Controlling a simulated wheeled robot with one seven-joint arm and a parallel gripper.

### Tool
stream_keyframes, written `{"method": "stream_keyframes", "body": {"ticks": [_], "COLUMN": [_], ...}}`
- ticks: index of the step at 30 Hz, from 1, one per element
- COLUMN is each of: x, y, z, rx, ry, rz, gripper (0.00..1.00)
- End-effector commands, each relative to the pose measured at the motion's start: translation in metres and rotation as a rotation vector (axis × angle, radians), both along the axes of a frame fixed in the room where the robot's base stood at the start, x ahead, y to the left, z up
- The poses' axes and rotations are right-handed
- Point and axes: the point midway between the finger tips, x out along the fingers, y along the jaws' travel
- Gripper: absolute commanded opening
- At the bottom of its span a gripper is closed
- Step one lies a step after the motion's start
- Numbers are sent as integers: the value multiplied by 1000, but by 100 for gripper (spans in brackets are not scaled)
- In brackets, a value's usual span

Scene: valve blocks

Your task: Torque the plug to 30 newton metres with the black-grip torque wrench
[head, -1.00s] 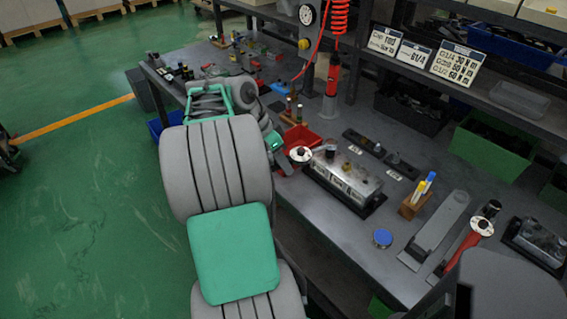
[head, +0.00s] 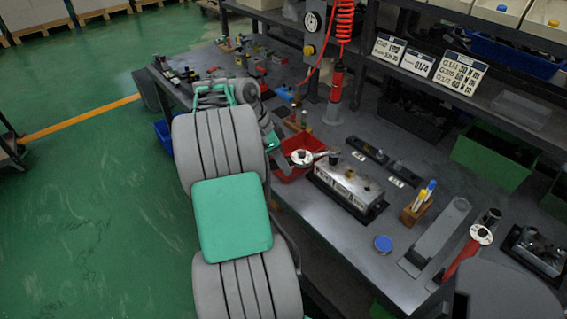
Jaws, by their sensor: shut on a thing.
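The grey valve block (head: 350,184) sits in a dark holder on the bench, with dark round ports or plugs on top. A torque wrench with a white round dial (head: 302,157) lies level at the block's left end. Its dark head (head: 332,157) is over that end; I cannot tell whether it is seated on the plug. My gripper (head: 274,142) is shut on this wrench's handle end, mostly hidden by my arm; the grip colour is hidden. A second wrench with a red grip (head: 463,257) and white dial lies at the right.
A red bin (head: 294,172) is beneath the held wrench. A wooden block with pens (head: 417,206), a blue round lid (head: 383,244) and a long grey tray (head: 436,237) are to the right. Torque sign cards (head: 459,70) stand on the shelf. A red air tool (head: 335,80) hangs behind.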

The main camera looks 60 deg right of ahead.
Motion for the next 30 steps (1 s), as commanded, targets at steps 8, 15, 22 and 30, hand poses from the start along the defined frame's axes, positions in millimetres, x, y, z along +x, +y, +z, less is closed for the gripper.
{"method": "stream_keyframes", "body": {"ticks": [8,15,22,30], "x": [8,11,11,16], "y": [-10,-13,-13,-20], "z": [4,2,1,4], "rx": [-4,-4,-4,-4], "ry": [-1,-1,-2,-1], "rz": [-75,-111,-111,-156], "gripper": [0,0,0,0]}}
